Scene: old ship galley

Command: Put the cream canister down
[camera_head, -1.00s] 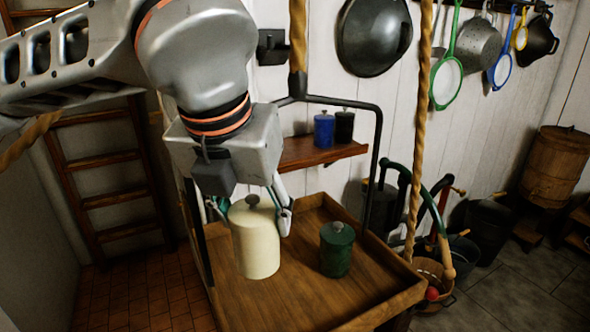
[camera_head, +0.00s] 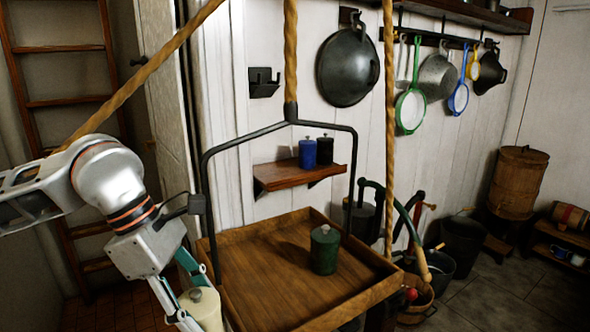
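The cream canister (camera_head: 207,311) is at the bottom edge of the head view, just left of the hanging wooden tray. Its grey-knobbed lid shows, and its lower part is cut off by the frame. My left gripper (camera_head: 196,296) has its fingers on either side of the canister near the lid and is shut on it. I cannot see what is below the canister. My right gripper is not in view.
The wooden tray (camera_head: 262,268) hangs from ropes and a black frame (camera_head: 204,190). A green canister (camera_head: 324,250) stands on it; the rest is bare. A wall shelf (camera_head: 300,175) behind holds a blue (camera_head: 307,153) and a black canister (camera_head: 325,150).

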